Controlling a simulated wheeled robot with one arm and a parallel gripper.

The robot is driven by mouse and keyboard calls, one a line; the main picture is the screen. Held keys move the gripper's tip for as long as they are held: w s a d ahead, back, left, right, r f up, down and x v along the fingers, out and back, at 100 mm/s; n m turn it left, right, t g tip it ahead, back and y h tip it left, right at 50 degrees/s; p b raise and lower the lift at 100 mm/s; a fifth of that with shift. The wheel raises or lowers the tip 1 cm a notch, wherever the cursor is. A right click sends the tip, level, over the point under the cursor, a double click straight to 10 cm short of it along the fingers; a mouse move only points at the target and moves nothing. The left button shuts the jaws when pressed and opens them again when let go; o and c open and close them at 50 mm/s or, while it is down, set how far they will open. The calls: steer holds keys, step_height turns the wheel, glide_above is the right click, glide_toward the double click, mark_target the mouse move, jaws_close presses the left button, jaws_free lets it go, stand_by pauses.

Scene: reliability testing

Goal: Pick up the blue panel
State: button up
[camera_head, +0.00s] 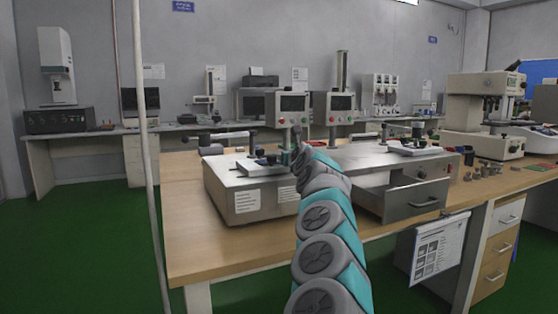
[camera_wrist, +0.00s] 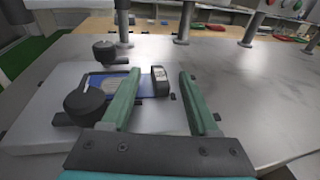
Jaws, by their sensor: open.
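The blue panel (camera_wrist: 147,88) lies flat on a pale plate (camera_wrist: 38,125) on the metal machine top, with a grey patch on its left part. Black knobs (camera_wrist: 86,101) and a small upright black block (camera_wrist: 160,80) stand around it. My gripper (camera_wrist: 158,76) is open and empty above the plate. Its left green finger crosses over the panel and hides part of it; the right finger is to the right of the block. In the head view the panel (camera_head: 263,161) is small, and my gripper (camera_head: 298,152) is just right of it, partly hidden by my arm.
The metal machine (camera_head: 238,198) stands on a wooden table (camera_head: 215,247). Control boxes with screens (camera_head: 292,103) rise behind it. A second machine with an open drawer (camera_head: 404,202) is to the right, with small parts (camera_head: 484,168) beyond. A thin pole (camera_head: 147,160) stands at left.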

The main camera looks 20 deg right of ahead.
jaws_close()
stand_by(0.7)
step_height(320, 180, up, 9)
steer(key=p, duration=0.3)
steer(key=shift+d+r, duration=0.1)
steer(key=shift+r, duration=0.4)
steer(key=shift+s, duration=0.1)
